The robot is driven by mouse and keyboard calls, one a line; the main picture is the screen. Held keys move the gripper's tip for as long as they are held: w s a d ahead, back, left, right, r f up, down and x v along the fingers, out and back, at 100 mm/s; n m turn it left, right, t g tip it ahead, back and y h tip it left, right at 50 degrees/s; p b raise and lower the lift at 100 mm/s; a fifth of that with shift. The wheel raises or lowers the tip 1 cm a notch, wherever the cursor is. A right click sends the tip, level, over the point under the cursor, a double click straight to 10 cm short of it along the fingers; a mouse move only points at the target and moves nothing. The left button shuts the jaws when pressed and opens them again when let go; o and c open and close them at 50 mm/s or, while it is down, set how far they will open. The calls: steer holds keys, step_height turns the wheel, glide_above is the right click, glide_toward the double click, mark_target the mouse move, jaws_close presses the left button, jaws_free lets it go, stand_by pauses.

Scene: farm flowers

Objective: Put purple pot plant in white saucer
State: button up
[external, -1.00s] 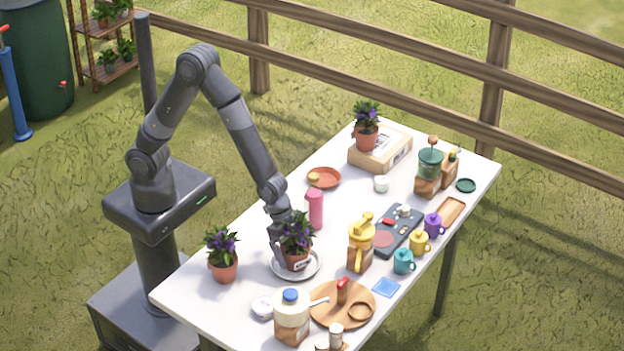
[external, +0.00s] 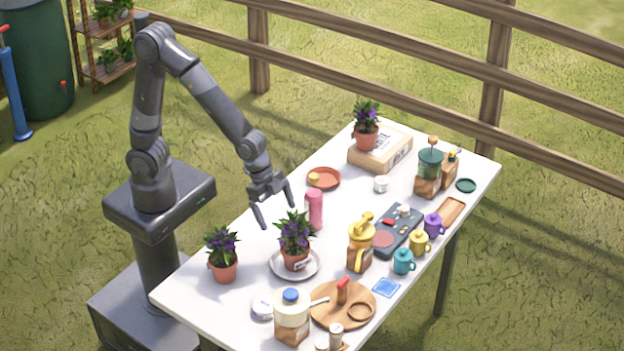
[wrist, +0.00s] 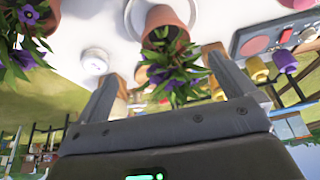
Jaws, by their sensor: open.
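A purple-flowered plant in a terracotta pot (external: 295,243) stands upright on the white saucer (external: 281,271) near the front middle of the table. My gripper (external: 277,212) is open and empty, above and behind this plant, apart from it. In the wrist view the same potted plant (wrist: 166,45) shows between and beyond the open fingers (wrist: 160,80), with part of the saucer (wrist: 130,14) at its pot. A second purple potted plant (external: 222,255) stands on the bare table to the left. A third purple potted plant (external: 366,127) stands on a box at the back.
A pink bottle (external: 314,209) stands close to the right of my gripper. A yellow-lidded jug (external: 361,243), a blue-capped jar (external: 291,316) and a round wooden board (external: 342,304) are near the saucer. An orange saucer (external: 324,179) lies behind. Several mugs line the right edge.

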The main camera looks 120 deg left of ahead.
steer(key=s+d+r, duration=0.2)
steer(key=s+r, duration=0.5)
steer(key=s, duration=0.4)
steer(key=s+d+r+n+t, duration=0.1)
steer(key=s+d+r, duration=0.2)
steer(key=s+r, duration=0.4)
steer(key=s, duration=0.5)
steer(key=shift+d+r, duration=0.2)
steer(key=shift+r, duration=0.1)
